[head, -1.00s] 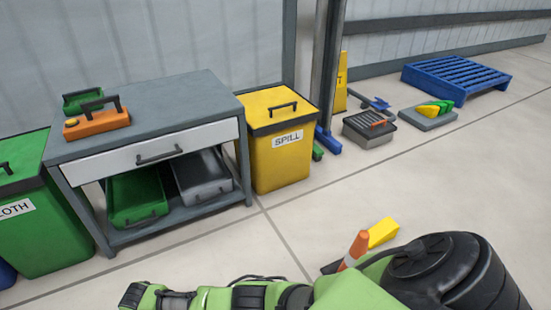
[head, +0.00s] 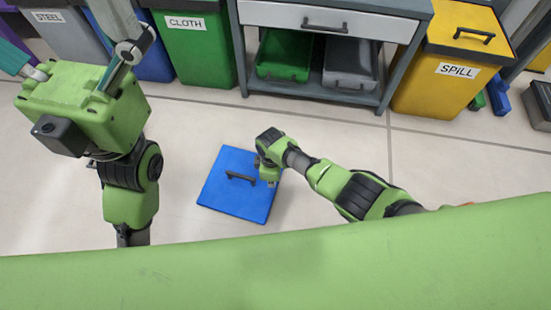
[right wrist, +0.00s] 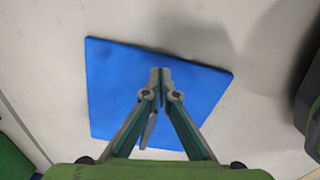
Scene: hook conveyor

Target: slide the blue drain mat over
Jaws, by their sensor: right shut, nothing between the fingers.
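The blue drain mat (head: 225,195) lies flat on the floor in front of the workbench. My left gripper (head: 72,52) is raised at the upper left, fingers spread apart, away from the mat.
The workbench (head: 345,15) stands behind, with a green tray (head: 283,58) and a grey tray (head: 350,68) on its shelf. A green cloth bin (head: 200,55) and a yellow spill bin (head: 440,90) flank it. Floor around the mat is clear.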

